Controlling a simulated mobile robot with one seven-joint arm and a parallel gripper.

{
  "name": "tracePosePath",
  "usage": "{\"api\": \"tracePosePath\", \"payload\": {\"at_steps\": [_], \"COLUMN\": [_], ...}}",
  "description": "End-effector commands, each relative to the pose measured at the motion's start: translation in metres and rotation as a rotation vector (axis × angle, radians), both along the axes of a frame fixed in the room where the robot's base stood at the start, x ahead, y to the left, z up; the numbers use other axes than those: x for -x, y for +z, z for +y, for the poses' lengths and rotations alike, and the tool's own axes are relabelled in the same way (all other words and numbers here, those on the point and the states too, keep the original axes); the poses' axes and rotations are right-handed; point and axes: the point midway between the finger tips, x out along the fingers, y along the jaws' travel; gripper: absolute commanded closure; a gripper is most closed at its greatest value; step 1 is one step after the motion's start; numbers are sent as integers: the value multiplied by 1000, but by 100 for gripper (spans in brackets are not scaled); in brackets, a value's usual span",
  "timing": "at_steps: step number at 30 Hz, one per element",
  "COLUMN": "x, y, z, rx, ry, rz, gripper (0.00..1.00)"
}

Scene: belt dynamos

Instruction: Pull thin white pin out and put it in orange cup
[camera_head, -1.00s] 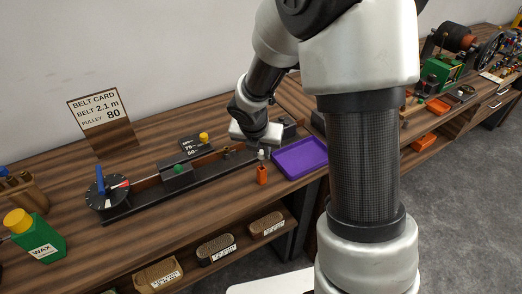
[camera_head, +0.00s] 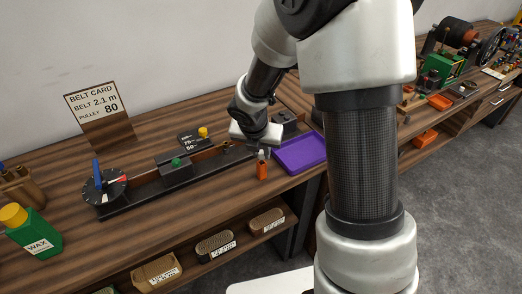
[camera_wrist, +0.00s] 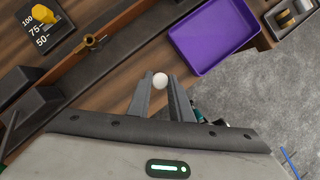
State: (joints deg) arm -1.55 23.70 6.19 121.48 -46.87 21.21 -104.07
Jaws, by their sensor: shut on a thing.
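The thin white pin (camera_head: 261,155) is held upright by my gripper (camera_head: 259,152), at the orange cup's mouth in the head view. Its round white head shows between the two fingertips (camera_wrist: 160,79) in the wrist view, with the rest hidden below. The small orange cup (camera_head: 262,171) stands on the bench in front of the dark rail, left of the purple tray. I cannot tell whether the pin's lower end is inside the cup or just above it. The cup is hidden in the wrist view.
The purple tray (camera_head: 278,165) lies close to the right of the cup, empty. Behind is the long black rail (camera_head: 150,199) with a green knob (camera_head: 176,162) and a brass fitting (camera_wrist: 92,41). The bench's front edge is near the cup.

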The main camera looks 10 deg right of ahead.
Motion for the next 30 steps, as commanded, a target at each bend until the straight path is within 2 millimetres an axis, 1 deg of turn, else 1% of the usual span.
{"api": "tracePosePath", "payload": {"at_steps": [24,25,28,29,30], "x": [0,0,0,0,0], "y": [-22,-21,-20,-20,-20], "z": [0,0,0,0,0], "rx": [0,0,0,0,0], "ry": [0,0,0,0,0], "rz": [0,0,0,0,0], "gripper": [100,79,62,59,59]}}
